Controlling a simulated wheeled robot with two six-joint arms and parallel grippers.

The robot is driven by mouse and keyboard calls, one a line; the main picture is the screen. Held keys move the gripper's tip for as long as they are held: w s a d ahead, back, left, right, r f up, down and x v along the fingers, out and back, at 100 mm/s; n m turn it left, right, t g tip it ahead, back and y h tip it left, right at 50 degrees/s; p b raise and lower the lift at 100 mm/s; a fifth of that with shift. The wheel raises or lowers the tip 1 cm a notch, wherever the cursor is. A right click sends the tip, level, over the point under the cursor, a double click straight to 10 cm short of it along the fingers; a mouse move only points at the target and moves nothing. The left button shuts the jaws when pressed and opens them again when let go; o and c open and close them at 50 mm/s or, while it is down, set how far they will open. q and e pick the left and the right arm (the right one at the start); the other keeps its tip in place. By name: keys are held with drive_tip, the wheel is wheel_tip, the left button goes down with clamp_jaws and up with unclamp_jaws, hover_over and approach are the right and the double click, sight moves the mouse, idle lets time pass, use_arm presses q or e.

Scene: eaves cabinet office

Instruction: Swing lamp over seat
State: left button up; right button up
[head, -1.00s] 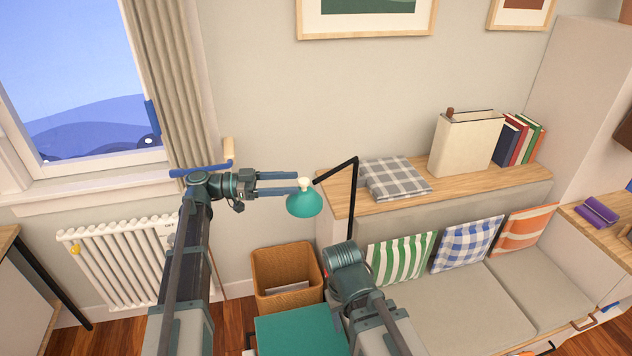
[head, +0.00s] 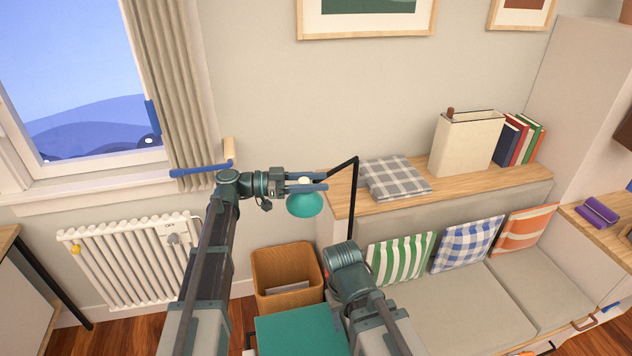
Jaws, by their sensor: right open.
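The lamp has a teal shade (head: 305,206) with a pale knob on top and a thin black jointed arm (head: 353,195) at its right. The shade hangs in front of the wall, left of the wooden shelf top. My left gripper (head: 317,182) is at the shade's top, one finger on each side of the knob. A gap shows between the fingers; whether they press on the knob cannot be told. The seat (head: 440,306) is a grey cushioned bench at the lower right. The end of my right arm (head: 347,262) is low in the middle, its fingers hidden.
A wooden bin (head: 287,262) and a teal-topped piece (head: 290,330) stand below the lamp. The shelf top (head: 465,197) holds a checked cloth (head: 394,178), a cream file box (head: 467,143) and books. Striped and checked cushions line the bench back. A radiator (head: 125,262) is at left.

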use_arm(q)
clamp_jaws()
idle(1.1)
